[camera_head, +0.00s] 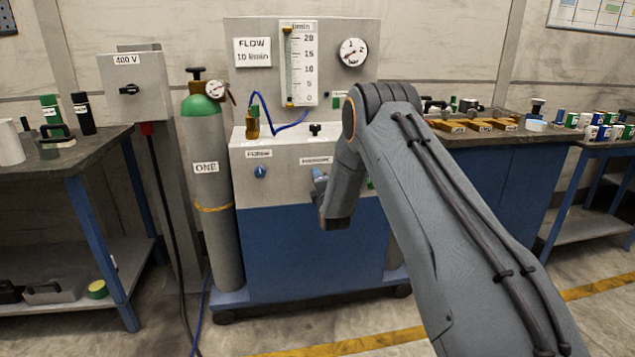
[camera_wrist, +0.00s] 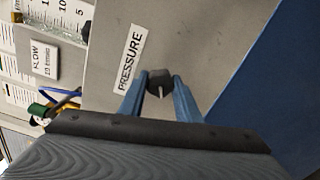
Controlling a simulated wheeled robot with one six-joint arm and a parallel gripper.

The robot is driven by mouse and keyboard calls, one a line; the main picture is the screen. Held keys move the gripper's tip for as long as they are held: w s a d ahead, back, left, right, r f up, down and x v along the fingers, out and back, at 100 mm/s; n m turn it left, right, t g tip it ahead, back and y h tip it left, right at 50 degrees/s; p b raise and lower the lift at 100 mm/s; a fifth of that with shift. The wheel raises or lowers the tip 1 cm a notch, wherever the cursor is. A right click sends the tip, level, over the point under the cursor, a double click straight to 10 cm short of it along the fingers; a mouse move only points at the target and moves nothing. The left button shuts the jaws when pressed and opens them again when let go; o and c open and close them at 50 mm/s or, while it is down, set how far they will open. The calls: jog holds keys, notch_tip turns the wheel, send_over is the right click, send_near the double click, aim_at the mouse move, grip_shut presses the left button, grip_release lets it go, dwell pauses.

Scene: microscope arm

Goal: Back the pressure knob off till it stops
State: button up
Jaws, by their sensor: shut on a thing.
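The pressure knob (camera_wrist: 160,84) is dark with a pale pointer line. In the wrist view it sits beside the PRESSURE label (camera_wrist: 131,60) on the grey panel. My gripper (camera_wrist: 160,92) has its two blue fingers on either side of the knob, shut on it. In the head view my gripper (camera_head: 319,180) is at the panel's right part, below the PRESSURE label (camera_head: 316,160). The knob is hidden there by my gripper. The round pressure gauge (camera_head: 352,52) is on the upright board; its reading is too small to tell.
A blue flow knob (camera_head: 260,171) is to the left on the same panel. A green-topped gas cylinder (camera_head: 208,150) stands left of the cabinet. A small black T-handle (camera_head: 315,129) and a brass fitting with a blue hose (camera_head: 252,125) are on top. Benches stand on both sides.

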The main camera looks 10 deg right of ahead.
jog(key=shift+f+n, duration=0.1)
jog(key=shift+n, duration=1.5)
jog(key=shift+b, duration=0.3)
jog(key=o, duration=1.1)
jog(key=shift+c, duration=0.2)
jog(key=s, duration=0.8)
